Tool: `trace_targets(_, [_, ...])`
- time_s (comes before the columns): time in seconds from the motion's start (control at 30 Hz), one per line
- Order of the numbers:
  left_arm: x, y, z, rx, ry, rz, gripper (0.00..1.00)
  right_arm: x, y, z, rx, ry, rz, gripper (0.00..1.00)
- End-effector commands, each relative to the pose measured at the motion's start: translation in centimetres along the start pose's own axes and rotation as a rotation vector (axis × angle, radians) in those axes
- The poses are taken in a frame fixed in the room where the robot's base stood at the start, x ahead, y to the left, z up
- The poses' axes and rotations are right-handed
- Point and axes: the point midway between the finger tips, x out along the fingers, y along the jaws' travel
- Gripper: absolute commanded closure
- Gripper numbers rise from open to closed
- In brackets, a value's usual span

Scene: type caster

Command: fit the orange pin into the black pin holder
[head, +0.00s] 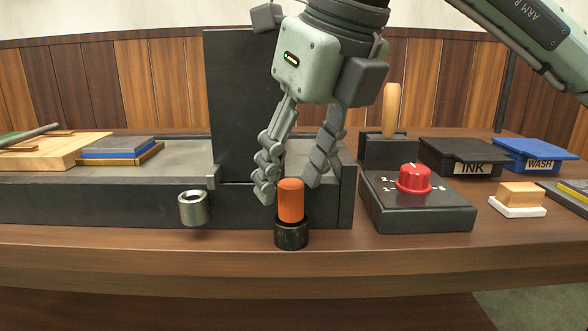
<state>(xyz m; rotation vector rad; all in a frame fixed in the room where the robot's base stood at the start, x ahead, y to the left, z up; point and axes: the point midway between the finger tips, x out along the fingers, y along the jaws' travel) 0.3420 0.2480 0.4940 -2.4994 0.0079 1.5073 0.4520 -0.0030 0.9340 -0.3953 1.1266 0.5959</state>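The orange pin (291,200) stands upright in the black pin holder (292,235) near the table's front edge. Its lower end is hidden inside the holder. My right gripper (288,188) comes down from above, tilted, with its fingers spread and apart. One fingertip is just left of the pin's upper part and the other just right of it. I see no clear grip on the pin, though whether a finger touches it is hard to tell. My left gripper is not in view.
A metal cup (193,208) is left of the holder, by the dark machine bed (100,200). A black box with a red knob (414,179) stands to the right. Ink (462,155) and wash (540,153) trays are farther right. The table's front strip (400,250) is clear.

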Motion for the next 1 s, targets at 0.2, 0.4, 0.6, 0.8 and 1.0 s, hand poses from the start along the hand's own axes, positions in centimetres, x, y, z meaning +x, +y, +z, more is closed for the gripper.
trace_targets(0.2, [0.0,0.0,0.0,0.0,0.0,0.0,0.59,0.0,0.0,0.0,0.001,0.001,-0.001,0.52])
trace_targets(0.4, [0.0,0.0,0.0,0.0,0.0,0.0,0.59,-1.6,-0.1,0.1,0.002,-0.001,-0.001,0.52])
trace_targets(0.6, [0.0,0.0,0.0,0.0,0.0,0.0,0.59,-5.8,0.0,0.1,0.001,-0.004,-0.002,0.52])
trace_targets(0.8, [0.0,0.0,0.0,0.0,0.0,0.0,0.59,-9.7,0.0,0.1,0.001,-0.003,-0.001,0.52])
trace_targets(1.0, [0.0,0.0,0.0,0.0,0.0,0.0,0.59,-11.7,0.0,0.0,0.0,-0.001,-0.001,0.52])
